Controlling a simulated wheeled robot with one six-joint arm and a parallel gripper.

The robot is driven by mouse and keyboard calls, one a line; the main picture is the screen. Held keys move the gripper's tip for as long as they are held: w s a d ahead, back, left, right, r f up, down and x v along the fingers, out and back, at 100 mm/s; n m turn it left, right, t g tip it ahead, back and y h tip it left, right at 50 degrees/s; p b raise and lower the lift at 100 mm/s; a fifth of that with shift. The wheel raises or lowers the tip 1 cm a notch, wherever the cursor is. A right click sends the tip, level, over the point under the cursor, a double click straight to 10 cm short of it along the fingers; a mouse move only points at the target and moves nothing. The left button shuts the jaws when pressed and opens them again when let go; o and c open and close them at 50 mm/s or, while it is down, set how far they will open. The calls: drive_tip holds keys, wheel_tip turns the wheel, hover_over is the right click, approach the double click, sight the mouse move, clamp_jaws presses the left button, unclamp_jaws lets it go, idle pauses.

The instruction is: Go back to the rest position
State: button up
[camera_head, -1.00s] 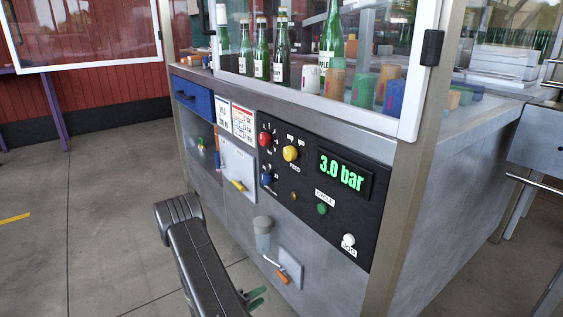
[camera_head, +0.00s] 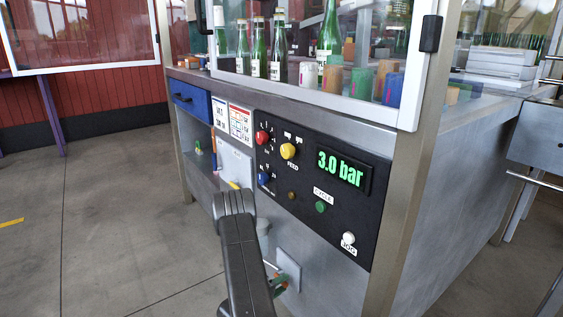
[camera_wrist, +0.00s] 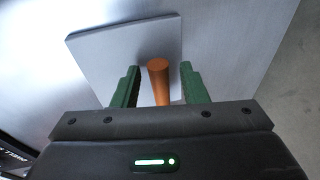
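My gripper (camera_wrist: 161,88) is open in the wrist view. Its two green fingers stand on either side of an orange handle (camera_wrist: 159,78), with a visible gap on each side. The handle sticks out from a square grey plate (camera_wrist: 110,52) on the metal cabinet front. In the head view my gripper (camera_head: 278,284) is low at the cabinet front, beside the plate (camera_head: 289,266), and my dark arm hides part of this area. The handle is mostly covered there.
The cabinet (camera_head: 336,277) carries a black control panel (camera_head: 330,215) reading 3.0 bar, with several knobs and buttons. A blue drawer (camera_head: 190,98) is at its left. Glass guards bottles (camera_head: 258,52) above. Open concrete floor (camera_head: 100,220) lies left.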

idle(0.3)
drive_tip(key=s+a+r+n+g+h+p, duration=0.1)
drive_tip(key=s+a+r+g+p, duration=0.1)
drive_tip(key=s+a+r+p, duration=0.4)
drive_tip(key=shift+s+a+r+n+g+p, duration=0.35)
drive_tip(key=shift+s+a+p, duration=0.9)
drive_tip(key=shift+s, duration=0.85)
idle(1.3)
drive_tip(key=shift+d, duration=0.1)
